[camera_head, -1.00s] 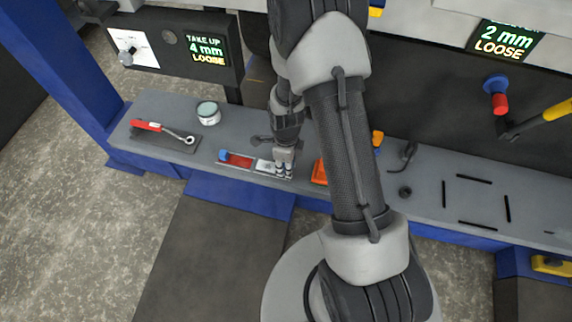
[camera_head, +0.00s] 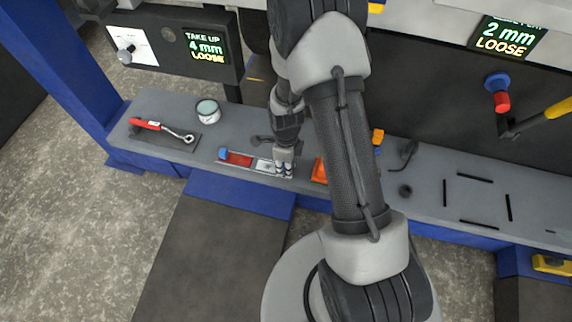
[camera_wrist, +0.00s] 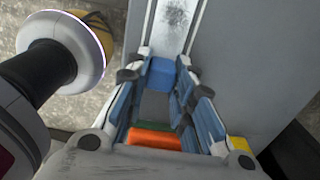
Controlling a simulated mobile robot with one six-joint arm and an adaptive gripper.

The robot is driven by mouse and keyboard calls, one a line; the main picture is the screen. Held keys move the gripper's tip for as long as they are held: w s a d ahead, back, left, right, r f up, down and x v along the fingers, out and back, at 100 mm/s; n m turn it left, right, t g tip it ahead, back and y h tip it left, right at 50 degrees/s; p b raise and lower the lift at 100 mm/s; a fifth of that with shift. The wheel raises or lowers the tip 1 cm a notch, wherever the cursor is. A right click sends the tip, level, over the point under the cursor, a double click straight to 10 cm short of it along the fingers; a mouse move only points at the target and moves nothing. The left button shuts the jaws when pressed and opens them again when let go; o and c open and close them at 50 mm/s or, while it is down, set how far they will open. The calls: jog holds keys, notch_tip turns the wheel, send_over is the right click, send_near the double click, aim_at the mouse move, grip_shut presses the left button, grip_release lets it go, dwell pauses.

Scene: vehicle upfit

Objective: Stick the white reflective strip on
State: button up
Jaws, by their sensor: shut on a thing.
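The white reflective strip (camera_head: 263,166) lies in a shallow tray on the grey bench, with my gripper (camera_head: 284,170) over its right end. In the wrist view the strip (camera_wrist: 173,25) is pale and scuffed and runs away from the fingers. A blue tab (camera_wrist: 160,73) sits at its near end, between the fingertips. My gripper (camera_wrist: 158,85) is shut on this blue tab. The strip appears to still lie flat in the tray. A red strip (camera_head: 238,160) with a blue tab (camera_head: 223,154) lies to the left of the white one.
An orange block or bin (camera_head: 318,171) stands just right of my gripper. A red-handled wrench (camera_head: 160,129) and an open tin (camera_head: 208,112) are at the bench's left. Displays read "4 mm LOOSE" (camera_head: 206,48) and "2 mm LOOSE" (camera_head: 503,38). A slotted area (camera_head: 478,200) at right is clear.

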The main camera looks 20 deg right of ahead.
jog(key=o, duration=0.9)
jog(key=shift+c, duration=0.2)
notch_tip(320, 180, up, 12)
dwell(0.4)
